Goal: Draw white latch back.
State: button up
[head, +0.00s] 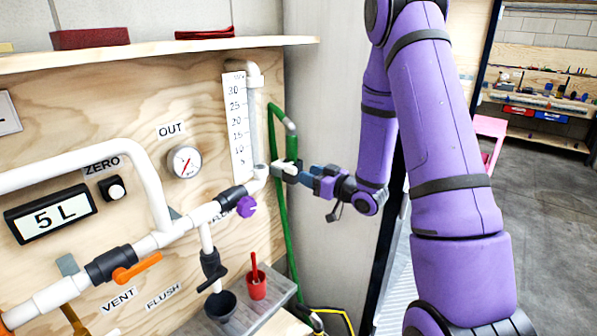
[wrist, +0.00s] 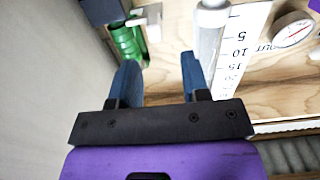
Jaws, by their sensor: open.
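The white latch is a small white piece at the upper end of the green hose fitting, beside the wooden panel. In the head view the white latch (head: 284,166) is partly hidden by dark parts next to my gripper. In the wrist view the white latch (wrist: 153,22) lies ahead of the gap between my fingers, nearer the left one. My gripper (head: 303,174) has blue fingers pointing at it. In the wrist view my gripper (wrist: 160,68) is open, with nothing between the fingers. Whether a fingertip touches the latch I cannot tell.
A green hose fitting (wrist: 127,42) is just beyond my left finger. A clear tube (wrist: 209,45) and a white scale (wrist: 238,45) stand close to my right finger. A purple valve knob (head: 246,207) and a gauge (head: 185,162) are on the panel. A wall is at left in the wrist view.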

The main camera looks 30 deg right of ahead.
jog(key=v, duration=0.3)
jog(key=shift+s+d, duration=0.1)
jog(key=shift+s, duration=0.15)
dwell(0.4)
jog(key=s+a+r+m+g+h, duration=0.1)
jog(key=s+r+g+h, duration=0.25)
jog(key=r, duration=0.35)
jog(key=s+a+r+m+g+h, duration=0.2)
jog(key=r+h, duration=0.3)
jog(key=r, duration=0.3)
jog(key=s+a+r+g, duration=0.1)
jog(key=s+a+g, duration=0.1)
jog(key=s, duration=0.5)
jog(key=s+a+r+m+g+y, duration=0.1)
jog(key=s+a+r+g, duration=0.1)
jog(key=s, duration=0.6)
jog(key=s+a+r+g, duration=0.2)
jog(key=s+a, duration=0.2)
jog(key=s, duration=0.4)
jog(key=shift+a+r+y, duration=0.2)
jog(key=shift+a+y, duration=0.1)
jog(key=shift+y, duration=0.05)
